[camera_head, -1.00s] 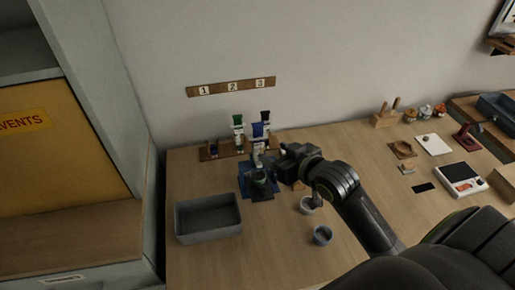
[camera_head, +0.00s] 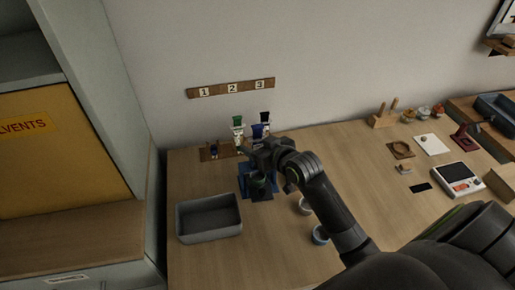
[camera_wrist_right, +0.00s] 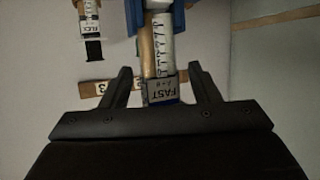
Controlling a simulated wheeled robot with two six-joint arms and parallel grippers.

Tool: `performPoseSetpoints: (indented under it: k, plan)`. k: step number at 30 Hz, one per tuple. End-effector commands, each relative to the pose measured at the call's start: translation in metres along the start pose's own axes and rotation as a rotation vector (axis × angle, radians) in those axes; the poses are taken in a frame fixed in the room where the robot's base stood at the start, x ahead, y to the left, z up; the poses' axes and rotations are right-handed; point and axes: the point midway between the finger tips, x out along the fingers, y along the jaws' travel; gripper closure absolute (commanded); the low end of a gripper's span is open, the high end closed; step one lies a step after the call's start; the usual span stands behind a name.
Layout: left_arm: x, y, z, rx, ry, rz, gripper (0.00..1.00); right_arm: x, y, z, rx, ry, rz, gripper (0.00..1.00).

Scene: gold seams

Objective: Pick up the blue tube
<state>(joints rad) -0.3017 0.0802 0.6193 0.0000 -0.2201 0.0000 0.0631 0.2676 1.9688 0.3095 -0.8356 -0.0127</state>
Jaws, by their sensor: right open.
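The blue-capped tube (camera_head: 258,130) stands upright at the back of the bench, its lower part hidden behind my right gripper (camera_head: 258,153). In the right wrist view a graduated tube with a dark "FAST" label (camera_wrist_right: 160,90) and some blue by it shows between the fingertips of my right gripper (camera_wrist_right: 162,80). The fingers are spread, with a gap on each side of it. A green-capped tube (camera_head: 238,125) and a black-capped tube (camera_head: 265,118) stand nearby. My left gripper is not in view.
A wooden rack (camera_head: 210,154) stands behind, below a numbered wall strip (camera_head: 230,88). A dark green cup (camera_head: 257,182) sits on a blue mat (camera_head: 246,192). A grey bin (camera_head: 208,234) is front left; small cups (camera_head: 320,235) are to the right.

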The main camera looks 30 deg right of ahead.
Motion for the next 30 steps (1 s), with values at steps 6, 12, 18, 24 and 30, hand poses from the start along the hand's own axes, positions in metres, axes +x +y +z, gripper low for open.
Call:
performPoseSetpoints:
  k: [6, 12, 18, 24, 30]
  plan:
    - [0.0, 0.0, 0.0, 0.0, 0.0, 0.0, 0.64, 0.0, 0.0, 0.0, 0.0, 0.0, 0.0, 0.52]
    - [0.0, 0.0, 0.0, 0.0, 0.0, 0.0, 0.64, 0.0, 0.0, 0.0, 0.0, -0.001, 0.0, 0.78]
    - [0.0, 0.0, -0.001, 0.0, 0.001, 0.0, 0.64, 0.0, 0.0, 0.0, 0.0, 0.0, 0.0, 0.93]
    - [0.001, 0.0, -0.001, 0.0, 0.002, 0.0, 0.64, -0.002, 0.0, -0.004, -0.001, 0.001, 0.0, 0.93]
    - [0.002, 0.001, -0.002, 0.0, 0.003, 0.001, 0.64, -0.014, 0.0, -0.036, -0.005, 0.006, 0.0, 0.93]
